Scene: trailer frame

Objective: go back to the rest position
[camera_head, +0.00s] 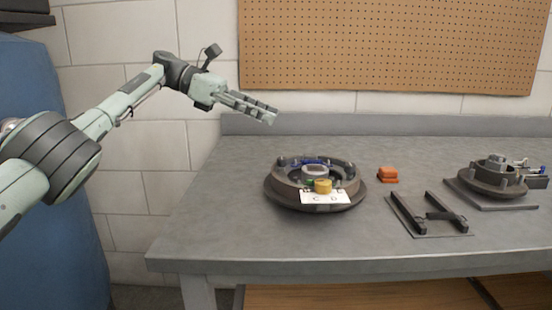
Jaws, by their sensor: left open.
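My left arm comes in from the left and reaches up and to the right. Its gripper (252,106) is open and empty, in the air above the back left part of the grey workbench (228,235). It is above and to the left of a round dark fixture (273,194) and apart from it. The gripper shows nearly side-on, so the gap between its fingers is hard to see. My right gripper is not in view.
On the bench stand the round fixture with a yellow piece (323,186) and a white label (325,197), an orange block (388,175), a black bracket (408,214) and another round fixture (492,181). A pegboard (390,45) hangs behind. The front left bench top is clear.

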